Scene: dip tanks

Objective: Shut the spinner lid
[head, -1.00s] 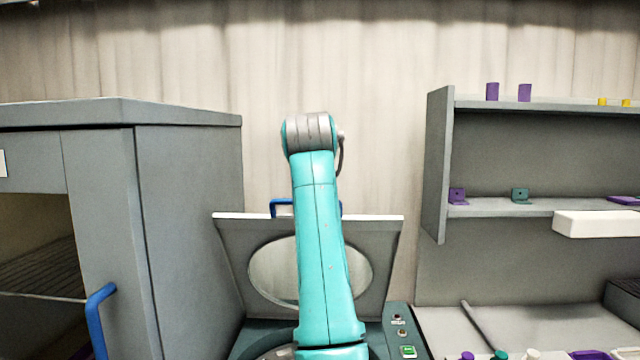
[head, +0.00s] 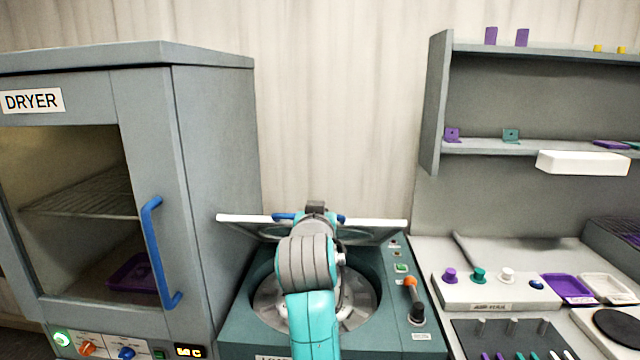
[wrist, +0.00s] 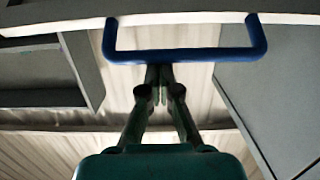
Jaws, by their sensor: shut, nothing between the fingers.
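The spinner (head: 240,325) is a teal machine with a round open tub (head: 265,308). Its grey lid (head: 235,219) is partly open, tilted forward above the back of the tub, with its pale front edge towards me. The blue lid handle (head: 284,216) sits at that edge, its middle hidden behind my arm. In the wrist view the handle (wrist: 185,55) spans the upper picture below the pale lid edge (wrist: 200,18). My gripper (wrist: 159,75) is shut and empty, its fingertips at the handle's bar; I cannot tell whether they touch. In the head view my arm hides the fingers.
The dryer (head: 215,150) stands close at left, its blue handle (head: 152,250) sticking out. At right are a grey shelf (head: 432,110) and a counter with knobs and trays (head: 568,288).

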